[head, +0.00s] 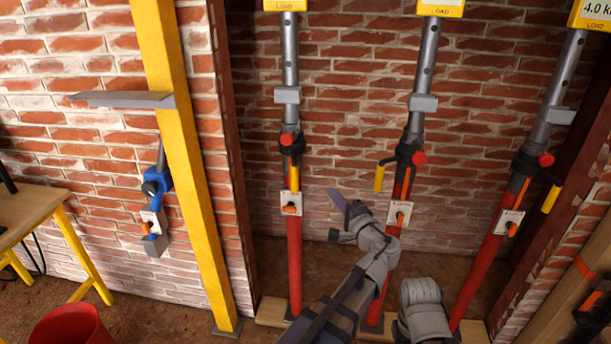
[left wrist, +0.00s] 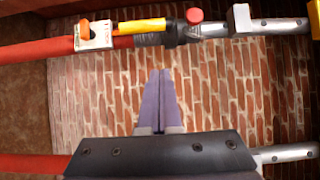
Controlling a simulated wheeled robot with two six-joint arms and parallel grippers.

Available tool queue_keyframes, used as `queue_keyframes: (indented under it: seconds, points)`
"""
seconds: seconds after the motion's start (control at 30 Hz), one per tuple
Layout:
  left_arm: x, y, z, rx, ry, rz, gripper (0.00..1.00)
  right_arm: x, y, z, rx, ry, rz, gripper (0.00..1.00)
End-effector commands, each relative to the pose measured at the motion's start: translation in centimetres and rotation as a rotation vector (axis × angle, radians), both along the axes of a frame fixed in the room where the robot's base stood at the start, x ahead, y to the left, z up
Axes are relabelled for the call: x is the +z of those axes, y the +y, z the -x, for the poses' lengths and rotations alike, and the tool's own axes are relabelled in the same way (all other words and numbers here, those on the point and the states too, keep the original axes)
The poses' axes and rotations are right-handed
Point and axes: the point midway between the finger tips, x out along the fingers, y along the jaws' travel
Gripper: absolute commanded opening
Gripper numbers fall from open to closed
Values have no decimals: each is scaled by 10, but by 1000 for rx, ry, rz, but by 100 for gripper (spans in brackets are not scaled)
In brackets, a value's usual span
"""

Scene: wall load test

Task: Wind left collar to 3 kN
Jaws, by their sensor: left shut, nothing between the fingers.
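The left prop has a red lower tube (head: 294,250) and a grey upper tube. Its black left collar (head: 291,143) has a red knob and a yellow handle (head: 294,177) hanging down in front of the tube. In the left wrist view the left collar (left wrist: 172,36) and its yellow handle (left wrist: 142,26) lie across the top. My left gripper (head: 335,195) is shut and empty, right of the left prop and apart from the handle. Its purple fingers (left wrist: 161,72) meet in the wrist view. The left yellow load box (head: 285,5) is cut off, so its reading is hidden. My right gripper is not in view.
The middle prop (head: 416,125) and right prop (head: 548,110) stand to the right, with yellow handles sticking out. The right load box (head: 592,10) shows about 4.0. A yellow post (head: 185,150) with a shelf (head: 125,99) stands left. A brick wall is behind.

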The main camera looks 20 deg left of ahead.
Motion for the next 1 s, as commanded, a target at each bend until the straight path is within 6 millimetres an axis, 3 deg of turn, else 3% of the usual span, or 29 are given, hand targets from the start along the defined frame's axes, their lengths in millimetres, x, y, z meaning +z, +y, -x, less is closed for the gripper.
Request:
queue_keyframes:
  seconds: [0.27,0.7,1.0]
  points:
    - [0,11,-11,2,-1,-3,0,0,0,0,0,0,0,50]
    - [0,74,-71,3,0,-1,0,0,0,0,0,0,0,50]
    - [0,108,-67,2,0,-1,0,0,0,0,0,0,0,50]
